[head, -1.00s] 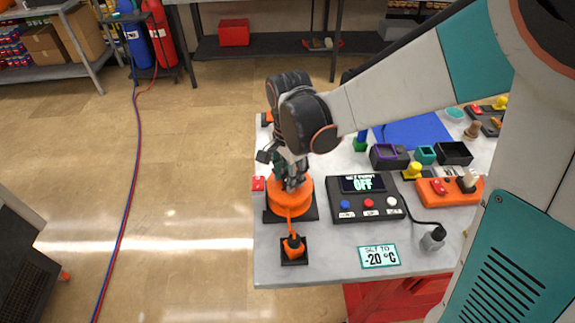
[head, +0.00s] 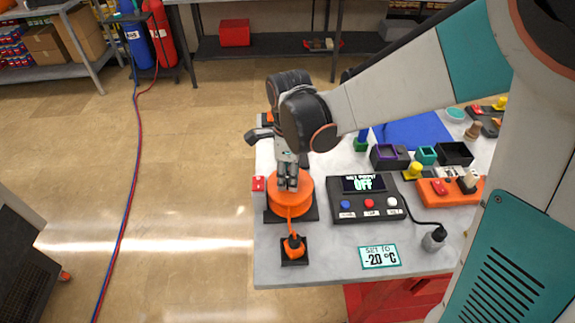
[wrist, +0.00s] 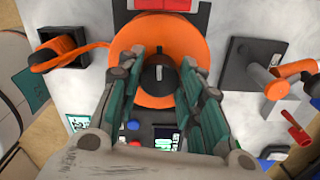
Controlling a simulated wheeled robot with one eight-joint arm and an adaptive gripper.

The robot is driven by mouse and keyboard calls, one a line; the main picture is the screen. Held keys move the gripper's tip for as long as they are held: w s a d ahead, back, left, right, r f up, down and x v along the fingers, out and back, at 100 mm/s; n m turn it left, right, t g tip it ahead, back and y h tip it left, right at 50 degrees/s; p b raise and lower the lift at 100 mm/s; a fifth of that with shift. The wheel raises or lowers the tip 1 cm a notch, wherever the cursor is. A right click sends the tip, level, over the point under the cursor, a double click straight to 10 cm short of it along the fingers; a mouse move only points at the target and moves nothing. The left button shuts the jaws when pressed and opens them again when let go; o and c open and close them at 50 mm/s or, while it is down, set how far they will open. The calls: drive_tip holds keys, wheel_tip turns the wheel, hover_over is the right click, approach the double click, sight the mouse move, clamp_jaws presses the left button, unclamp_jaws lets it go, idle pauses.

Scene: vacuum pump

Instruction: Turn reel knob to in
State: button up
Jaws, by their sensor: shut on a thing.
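The orange reel (head: 291,203) sits on a dark base near the table's left edge. It also fills the upper middle of the wrist view (wrist: 191,35). The dark reel knob (wrist: 157,78), with a pale pointer mark, is at the reel's centre. The pointer mark points toward the top of the wrist view. My gripper (head: 288,186) reaches down onto the reel from above. In the wrist view its fingers (wrist: 165,68) stand on both sides of the knob, shut on it. In the head view the fingers hide the knob. No "in" label is readable.
An orange cable runs from the reel to an orange plug on a black block (head: 295,250). A control box (head: 368,202) reading OFF stands right of the reel. A red-and-white item (head: 258,184) is close on the left. A "-20 °C" sign (head: 379,257) lies in front.

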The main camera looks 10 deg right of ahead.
drive_tip(key=shift+m, duration=0.4)
drive_tip(key=o, duration=1.1)
drive_tip(key=shift+c, duration=0.2)
